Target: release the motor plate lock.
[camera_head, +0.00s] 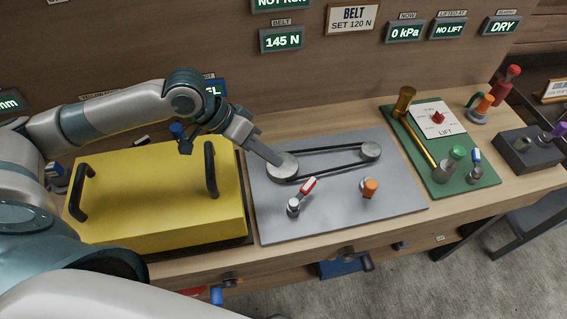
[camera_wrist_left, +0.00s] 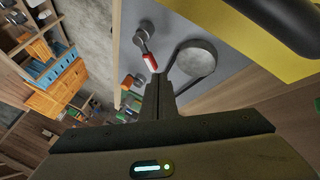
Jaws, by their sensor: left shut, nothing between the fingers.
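A small lever with a red-and-white handle (camera_head: 308,186) stands on a metal post (camera_head: 293,207) at the front left of the grey plate (camera_head: 335,222). The frames do not label it as the lock. The red handle (camera_wrist_left: 150,62) also shows in the left wrist view, close to my fingertips. My left gripper (camera_head: 278,162) is shut and empty, its tips by the left pulley (camera_head: 283,172), behind the lever. In the left wrist view the gripper (camera_wrist_left: 160,85) points between handle and pulley (camera_wrist_left: 196,60); touching cannot be told. My right gripper is not in view.
A black belt (camera_head: 325,155) runs to the right pulley (camera_head: 371,150). An orange knob (camera_head: 369,187) stands in front. A yellow cover (camera_head: 160,200) with black handles is at left, a green board (camera_head: 470,186) at right. The belt display (camera_head: 282,40) reads 145 N.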

